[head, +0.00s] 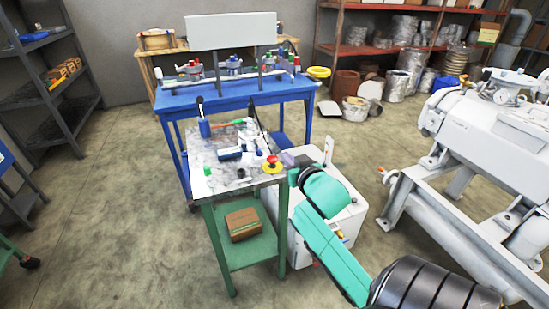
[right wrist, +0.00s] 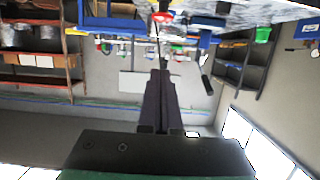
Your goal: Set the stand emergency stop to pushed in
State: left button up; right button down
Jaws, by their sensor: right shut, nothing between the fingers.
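The stand emergency stop (head: 272,163) is a red mushroom button on a yellow base. It sits at the right front of the small green stand's worn grey top (head: 222,181). Whether the button is in or out is too small to tell. My right gripper (head: 286,158) is close beside the button on its right in the head view; contact cannot be made out. In the right wrist view its dark fingers (right wrist: 160,75) are together and hold nothing. My left gripper is not in view.
A white machine (head: 345,225) stands right of the stand, below my right arm. A cardboard box (head: 243,224) lies on the lower shelf. Small tools and a blue-handled item (head: 204,127) are on the top.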

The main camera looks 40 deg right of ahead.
send_over(272, 161)
jog(key=s, duration=0.2)
notch_tip(272, 161, down, 2)
jog(key=f, duration=0.2)
jog(key=w+f, duration=0.1)
jog(key=f, duration=0.1)
jog(key=shift+w+d, duration=0.1)
jog(key=shift+d, duration=0.1)
jog(key=shift+f, duration=0.25)
